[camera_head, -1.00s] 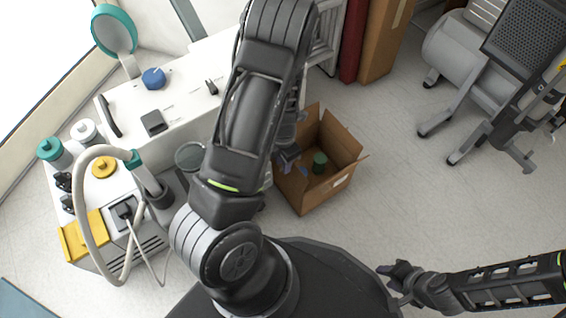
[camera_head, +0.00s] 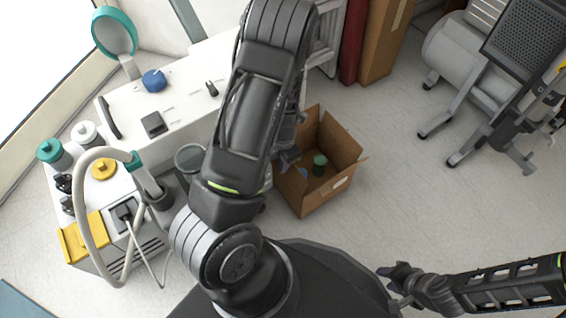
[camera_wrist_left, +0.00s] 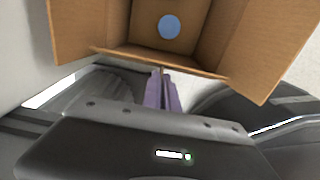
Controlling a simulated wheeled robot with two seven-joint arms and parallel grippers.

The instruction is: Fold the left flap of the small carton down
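The small open carton (camera_head: 325,185) stands on the floor right of my left arm in the head view. Its flaps stand outward, but its left side is partly hidden by my arm. A green cylinder (camera_head: 319,165) is inside. My left gripper (camera_head: 288,160) is at the carton's left edge. In the left wrist view, the purple fingers (camera_wrist_left: 162,92) are close together at the carton's near edge (camera_wrist_left: 160,62), with side flaps to both sides; I see nothing clearly held between them. My right gripper (camera_head: 392,272) is at the lower right, away from the carton; its opening is unclear.
A white cabinet (camera_head: 185,75) with jars and a hose stands left. A tall cardboard box (camera_head: 385,40) stands behind the carton. A grey wheeled machine (camera_head: 470,60) is at upper right. The floor (camera_head: 410,190) right of the carton is clear. A blue disc (camera_wrist_left: 169,27) lies inside the carton.

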